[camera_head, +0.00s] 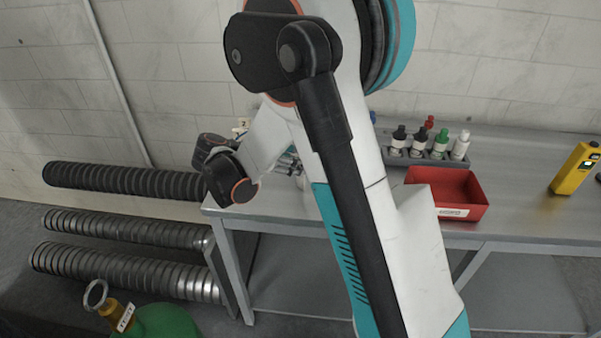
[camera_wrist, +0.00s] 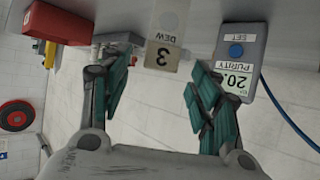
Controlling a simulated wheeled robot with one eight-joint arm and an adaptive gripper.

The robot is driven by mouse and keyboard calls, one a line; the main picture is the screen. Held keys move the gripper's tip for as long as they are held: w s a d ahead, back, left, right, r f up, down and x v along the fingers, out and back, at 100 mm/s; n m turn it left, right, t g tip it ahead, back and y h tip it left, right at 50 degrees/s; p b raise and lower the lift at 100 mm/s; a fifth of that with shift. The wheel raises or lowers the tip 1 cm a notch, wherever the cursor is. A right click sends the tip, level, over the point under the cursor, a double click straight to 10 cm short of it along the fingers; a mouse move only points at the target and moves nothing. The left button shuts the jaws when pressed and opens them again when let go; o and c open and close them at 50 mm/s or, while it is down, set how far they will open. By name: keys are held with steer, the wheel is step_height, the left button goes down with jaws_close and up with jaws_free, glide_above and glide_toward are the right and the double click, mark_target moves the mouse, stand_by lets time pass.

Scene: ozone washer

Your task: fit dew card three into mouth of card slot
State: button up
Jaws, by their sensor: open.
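In the wrist view, dew card three (camera_wrist: 163,57), a pale card with a tan band marked 3 and the word DEW, shows upside down at the top middle. My gripper (camera_wrist: 156,80) is open, with one teal-padded finger on each side of the card. Gaps show between the card and both fingers. The card's far end runs out of the top of the picture. The card slot's mouth cannot be made out, so I cannot tell whether the card sits in it. In the head view my arm hides most of this area.
A grey purity meter (camera_wrist: 238,55) with a blue button and cable stands right of my gripper. A red tray (camera_head: 447,192), a rack of small bottles (camera_head: 430,150) and a yellow handheld device (camera_head: 574,168) are on the bench (camera_head: 530,208). Ribbed ducts (camera_head: 125,183) lie left.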

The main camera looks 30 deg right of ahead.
steer(key=b+x, duration=0.1)
steer(key=x, duration=0.2)
steer(key=shift+d+f, duration=0.2)
steer(key=shift+f, duration=0.1)
steer(key=c, duration=1)
steer(key=shift+c, duration=0.2)
steer(key=shift+r, duration=0.2)
